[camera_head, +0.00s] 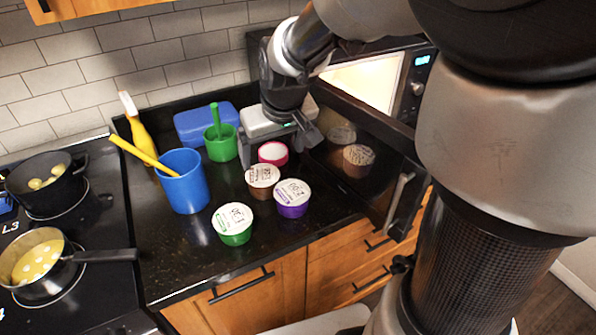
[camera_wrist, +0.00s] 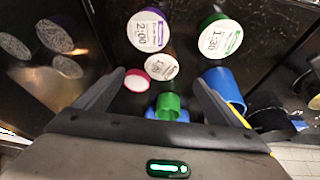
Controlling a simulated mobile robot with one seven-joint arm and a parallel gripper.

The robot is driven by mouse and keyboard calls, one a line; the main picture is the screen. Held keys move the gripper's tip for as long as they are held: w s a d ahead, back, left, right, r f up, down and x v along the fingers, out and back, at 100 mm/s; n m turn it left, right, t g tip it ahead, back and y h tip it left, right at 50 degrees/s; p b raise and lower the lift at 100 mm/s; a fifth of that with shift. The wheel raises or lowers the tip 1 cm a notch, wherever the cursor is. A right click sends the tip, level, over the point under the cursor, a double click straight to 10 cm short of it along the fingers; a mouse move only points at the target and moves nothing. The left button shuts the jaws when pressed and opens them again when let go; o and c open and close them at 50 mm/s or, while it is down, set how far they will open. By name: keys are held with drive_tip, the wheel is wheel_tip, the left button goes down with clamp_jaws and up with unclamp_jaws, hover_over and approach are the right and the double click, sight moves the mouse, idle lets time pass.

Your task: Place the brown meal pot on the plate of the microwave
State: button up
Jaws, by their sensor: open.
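The brown meal pot (camera_head: 263,176) stands upright on the black counter, with a white lid, among other pots. In the wrist view the brown pot (camera_wrist: 161,67) lies just beyond and between my finger tips. My gripper (camera_head: 278,145) is open and empty above the counter, behind and above the brown pot; its two spread fingers also show in the wrist view (camera_wrist: 160,80). The microwave (camera_head: 365,80) at the back right has its door (camera_head: 372,195) swung open and its inside lit. My arm covers part of it, and I cannot make out its plate.
Close around stand a purple pot (camera_head: 292,198), a green pot (camera_head: 234,223) and a red pot (camera_head: 273,153). A blue cup (camera_head: 183,182), green cup (camera_head: 221,146), blue box (camera_head: 190,126) and yellow bottle (camera_head: 140,135) stand left. Pans (camera_head: 40,262) sit on the stove. The front-left counter is clear.

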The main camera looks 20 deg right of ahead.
drive_tip(key=s+d+r, duration=0.1)
drive_tip(key=s+r, duration=0.4)
drive_tip(key=s, duration=0.3)
drive_tip(key=shift+r+m+t, duration=0.3)
drive_tip(key=shift+r+m, duration=0.1)
drive_tip(key=shift+m, duration=0.6)
drive_tip(key=s+r, duration=0.1)
drive_tip(key=s, duration=0.2)
drive_tip(key=s+d, duration=0.1)
drive_tip(key=s, duration=0.3)
drive_tip(key=s+r, duration=0.1)
drive_tip(key=s, duration=0.3)
drive_tip(key=shift+s+d+r, duration=0.1)
drive_tip(key=shift+d+r, duration=0.05)
drive_tip(key=shift+r, duration=0.15)
drive_tip(key=m+g, duration=0.2)
drive_tip(key=g, duration=0.3)
hover_over(262, 174)
wheel_tip(262, 174, down, 6)
drive_tip(key=f, duration=1.2)
drive_tip(key=shift+s, duration=0.2)
drive_tip(key=shift+w+f, duration=0.1)
drive_tip(key=shift+f, duration=2.7)
drive_tip(key=shift+r, duration=0.15)
drive_tip(key=c, duration=1.5)
